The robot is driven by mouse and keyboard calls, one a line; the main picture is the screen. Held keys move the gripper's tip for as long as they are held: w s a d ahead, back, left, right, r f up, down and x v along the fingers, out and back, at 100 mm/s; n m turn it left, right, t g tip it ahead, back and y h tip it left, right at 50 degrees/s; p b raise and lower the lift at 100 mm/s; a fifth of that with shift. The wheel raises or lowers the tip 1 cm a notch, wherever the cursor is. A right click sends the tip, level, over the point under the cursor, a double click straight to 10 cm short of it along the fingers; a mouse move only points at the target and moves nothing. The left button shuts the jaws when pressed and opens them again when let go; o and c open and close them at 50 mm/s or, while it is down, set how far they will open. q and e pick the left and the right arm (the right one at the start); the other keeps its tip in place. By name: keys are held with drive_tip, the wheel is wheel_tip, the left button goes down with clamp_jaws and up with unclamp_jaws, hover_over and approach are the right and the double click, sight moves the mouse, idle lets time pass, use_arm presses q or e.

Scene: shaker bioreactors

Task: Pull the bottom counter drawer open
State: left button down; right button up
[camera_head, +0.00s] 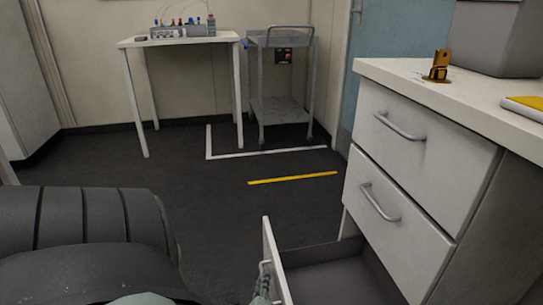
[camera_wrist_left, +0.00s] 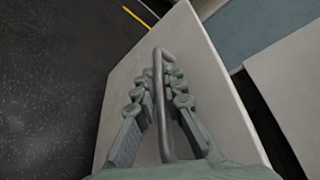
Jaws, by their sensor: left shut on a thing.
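The bottom counter drawer stands pulled out from the counter (camera_head: 424,170). Its white front panel (camera_head: 274,262) is seen nearly edge-on in the head view, and its grey inside (camera_head: 335,279) shows behind it. In the left wrist view the drawer front (camera_wrist_left: 200,70) fills the middle. My left gripper (camera_head: 263,283) is at the outer side of that front. In the left wrist view my left gripper (camera_wrist_left: 158,88) is shut on the bar handle (camera_wrist_left: 159,62), with fingers on both sides of the bar. My right gripper is in neither view.
Two upper drawers (camera_head: 425,140) (camera_head: 393,222) are shut. On the countertop are a brown-gold object (camera_head: 439,66), a grey box (camera_head: 500,38) and a yellow-topped item (camera_head: 525,106). A white table (camera_head: 180,41) and grey cart (camera_head: 283,105) stand at the back. The floor between is clear.

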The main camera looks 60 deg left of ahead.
use_arm(q)
drive_tip(key=c, duration=1.9)
unclamp_jaws()
drive_tip(key=v, duration=0.7)
drive_tip(key=shift+s+d, duration=0.15)
drive_tip(key=shift+s, duration=0.1)
drive_tip(key=shift+r, duration=0.1)
